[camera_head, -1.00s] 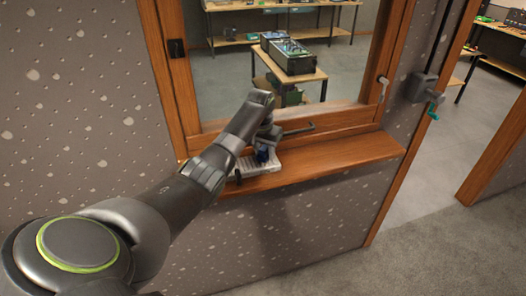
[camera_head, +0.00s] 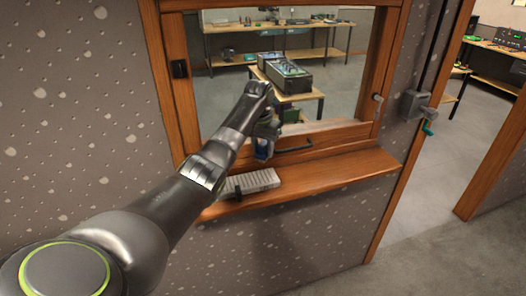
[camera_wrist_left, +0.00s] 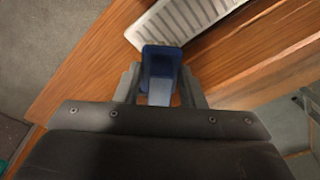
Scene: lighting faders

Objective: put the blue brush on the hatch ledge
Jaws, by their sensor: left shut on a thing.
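The blue brush (camera_head: 262,152) is between the fingers of my left gripper (camera_head: 264,143), which is shut on it. In the left wrist view the blue brush (camera_wrist_left: 162,68) sticks out past the fingertips (camera_wrist_left: 160,90). The wooden hatch ledge (camera_head: 340,172) runs below the window. My left gripper is over the ledge's left part, with the brush apart from the wood as far as I can see. The ledge also shows in the wrist view (camera_wrist_left: 95,75). My right gripper is in neither view.
The ledge's right part is clear.

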